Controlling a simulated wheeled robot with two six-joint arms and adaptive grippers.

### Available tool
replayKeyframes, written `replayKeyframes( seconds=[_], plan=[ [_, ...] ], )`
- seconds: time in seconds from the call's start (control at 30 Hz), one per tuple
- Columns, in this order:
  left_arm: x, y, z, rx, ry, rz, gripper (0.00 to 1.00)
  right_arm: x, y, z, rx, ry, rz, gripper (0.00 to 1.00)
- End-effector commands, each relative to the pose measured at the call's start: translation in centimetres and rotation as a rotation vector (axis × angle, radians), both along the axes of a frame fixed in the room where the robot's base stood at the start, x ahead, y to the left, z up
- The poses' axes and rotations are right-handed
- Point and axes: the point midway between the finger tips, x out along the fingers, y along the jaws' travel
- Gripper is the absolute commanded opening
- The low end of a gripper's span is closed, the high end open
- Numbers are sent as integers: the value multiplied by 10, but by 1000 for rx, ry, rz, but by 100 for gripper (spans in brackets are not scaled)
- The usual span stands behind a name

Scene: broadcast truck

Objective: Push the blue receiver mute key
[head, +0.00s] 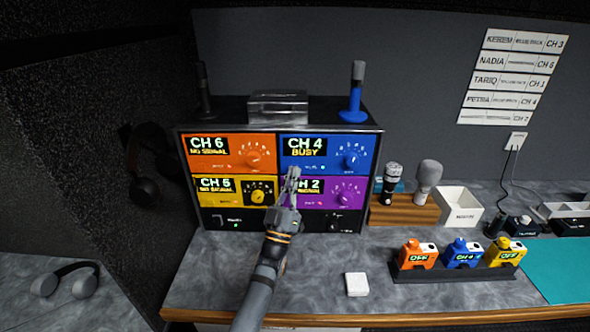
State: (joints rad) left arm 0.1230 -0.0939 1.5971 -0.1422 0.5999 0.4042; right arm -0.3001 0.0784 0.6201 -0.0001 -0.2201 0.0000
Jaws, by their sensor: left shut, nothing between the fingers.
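The blue receiver (340,166) is the upper right panel of the rack on the desk. Its display reads CH 4 BUSY, and a round knob sits at its right. Small marks show along its lower edge, too small to tell which is the mute key. My left gripper (293,172) is shut and empty, its fingertips pointing up in front of the rack near the lower left corner of the blue panel. I cannot tell whether it touches. It hides part of the purple receiver (346,192) below. My right gripper is not in view.
Orange (230,168) and yellow (215,199) receivers fill the rack's left side. Right are two microphones, a white box (460,206) and a charger (455,272) with coloured packs. A white block (356,284) lies in front; desk around it is clear.

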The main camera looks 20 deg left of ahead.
Motion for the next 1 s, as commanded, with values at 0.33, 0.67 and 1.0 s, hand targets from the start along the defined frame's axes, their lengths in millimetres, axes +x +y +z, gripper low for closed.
replayKeyframes(
  seconds=[0.33,0.67,1.0],
  plan=[
    [2,0,0,0,0,0,0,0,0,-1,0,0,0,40],
    [-9,-3,0,0,0,0,0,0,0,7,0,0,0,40],
    [-23,-7,3,-2,3,0,0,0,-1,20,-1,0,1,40]
  ],
)
